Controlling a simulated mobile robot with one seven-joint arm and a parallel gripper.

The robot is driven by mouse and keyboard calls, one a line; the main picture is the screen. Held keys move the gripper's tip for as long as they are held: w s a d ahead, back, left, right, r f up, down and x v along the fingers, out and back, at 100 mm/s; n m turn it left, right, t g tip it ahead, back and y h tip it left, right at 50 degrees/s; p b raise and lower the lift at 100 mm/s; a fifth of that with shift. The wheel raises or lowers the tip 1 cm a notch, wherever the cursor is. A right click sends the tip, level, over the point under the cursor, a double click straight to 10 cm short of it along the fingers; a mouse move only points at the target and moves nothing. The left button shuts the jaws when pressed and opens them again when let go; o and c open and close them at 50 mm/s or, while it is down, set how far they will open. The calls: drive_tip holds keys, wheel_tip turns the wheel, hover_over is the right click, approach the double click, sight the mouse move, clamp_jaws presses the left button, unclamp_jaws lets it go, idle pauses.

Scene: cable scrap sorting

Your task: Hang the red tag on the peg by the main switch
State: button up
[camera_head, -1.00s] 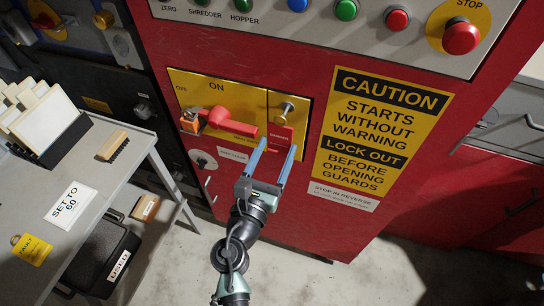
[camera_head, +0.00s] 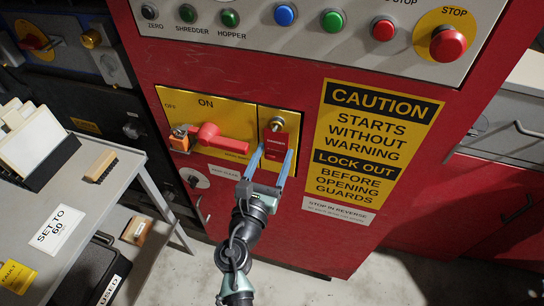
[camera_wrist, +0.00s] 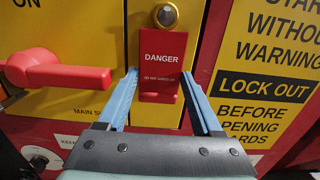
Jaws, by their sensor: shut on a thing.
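The red DANGER tag (camera_head: 277,146) is upright between my two blue fingers, which grip it by its side edges. My gripper (camera_head: 272,157) is in front of the yellow panel. The tag (camera_wrist: 163,60) also shows in the wrist view, its top edge just under the round metal peg (camera_wrist: 166,16). The peg (camera_head: 277,124) stands on the right part of the yellow panel. I cannot tell whether the tag's hole is around the peg or only beside it. The main switch, a red handle (camera_head: 208,137), is left of the tag.
An orange padlock (camera_head: 179,138) hangs at the switch's left end. A yellow caution sign (camera_head: 376,144) is to the right. Buttons line the grey panel (camera_head: 215,35) above. A grey table (camera_head: 120,185) with a brush and cards stands at the left.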

idle(0.4)
drive_tip(key=o, duration=1.5)
drive_tip(key=b+v, duration=0.1)
drive_tip(key=v, duration=1.2)
